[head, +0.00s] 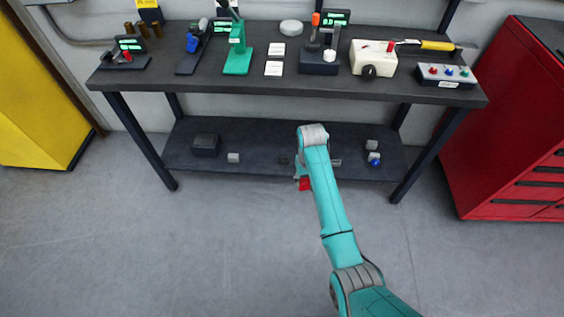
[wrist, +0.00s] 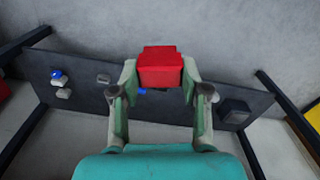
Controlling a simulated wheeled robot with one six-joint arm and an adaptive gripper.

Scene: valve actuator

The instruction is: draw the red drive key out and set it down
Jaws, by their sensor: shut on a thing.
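My gripper (wrist: 160,82) is shut on a red block (wrist: 160,66), held between both fingertips in the wrist view. In the head view the red block (head: 304,184) shows just below the end of my arm, in front of the lower shelf. My gripper (head: 301,173) is mostly hidden there by my wrist. The block is apart from the shelf in the picture, but its exact height is unclear. I cannot tell for certain whether it is the drive key. Another small red piece (head: 390,46) is on the cream box (head: 373,60) on the bench.
The bench top (head: 200,80) carries several devices, including a green stand (head: 238,58) and a button box (head: 446,75). The lower shelf (head: 260,165) holds a dark box (head: 206,145) and several small blocks. A red cabinet (head: 510,120) stands right. The floor in front is clear.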

